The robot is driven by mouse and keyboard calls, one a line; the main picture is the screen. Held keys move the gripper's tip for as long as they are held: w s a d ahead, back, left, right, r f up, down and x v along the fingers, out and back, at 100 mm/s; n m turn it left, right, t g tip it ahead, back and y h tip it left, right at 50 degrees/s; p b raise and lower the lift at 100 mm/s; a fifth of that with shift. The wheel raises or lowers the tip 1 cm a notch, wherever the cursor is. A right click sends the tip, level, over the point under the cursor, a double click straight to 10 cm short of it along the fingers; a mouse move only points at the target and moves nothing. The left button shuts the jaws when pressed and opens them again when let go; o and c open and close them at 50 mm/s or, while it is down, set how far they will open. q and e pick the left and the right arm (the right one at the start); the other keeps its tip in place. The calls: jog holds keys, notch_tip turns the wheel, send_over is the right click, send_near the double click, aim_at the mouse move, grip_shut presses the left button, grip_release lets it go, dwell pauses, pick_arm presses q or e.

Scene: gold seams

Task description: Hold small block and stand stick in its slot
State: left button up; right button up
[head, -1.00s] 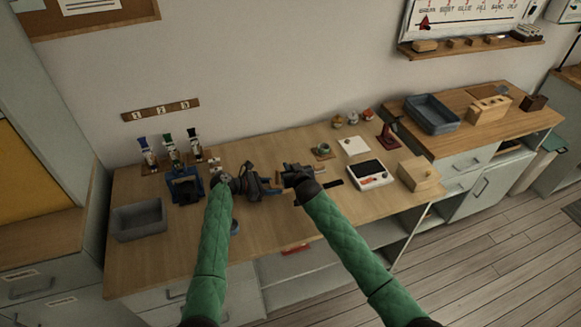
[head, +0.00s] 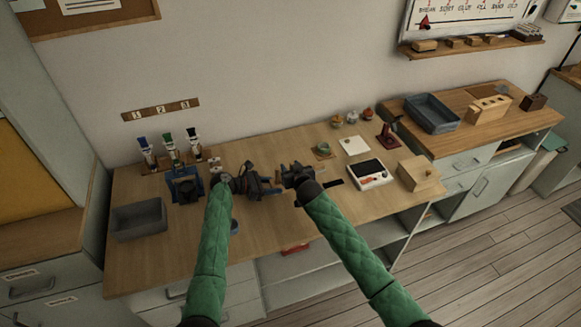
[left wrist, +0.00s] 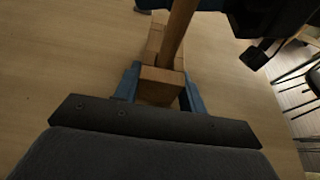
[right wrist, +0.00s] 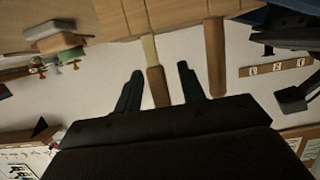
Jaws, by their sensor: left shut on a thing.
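My left gripper (left wrist: 160,90) is shut on a small wooden block (left wrist: 162,79), its blue fingers on either side. A wooden stick (left wrist: 179,35) rises behind the block in the left wrist view; the block's near face hides its foot. In the right wrist view, which looks upside down, a stick with a pale end (right wrist: 156,88) lies between the fingers of my right gripper (right wrist: 158,84). Gaps show on both sides of it, so the gripper is open. In the head view my left gripper (head: 277,188) and right gripper (head: 289,178) are close together, hiding block and stick.
A second brown stick (right wrist: 215,60) stands beside the right gripper in the right wrist view. On the table are a white device (head: 370,174), a wooden box (head: 421,172) and a grey tray (head: 139,220). Bare tabletop lies in front of the grippers.

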jog(key=shift+v, duration=2.15)
jog(key=v, duration=1.2)
jog(key=shift+a, duration=0.1)
pick_arm(q)
jog(key=o, duration=1.2)
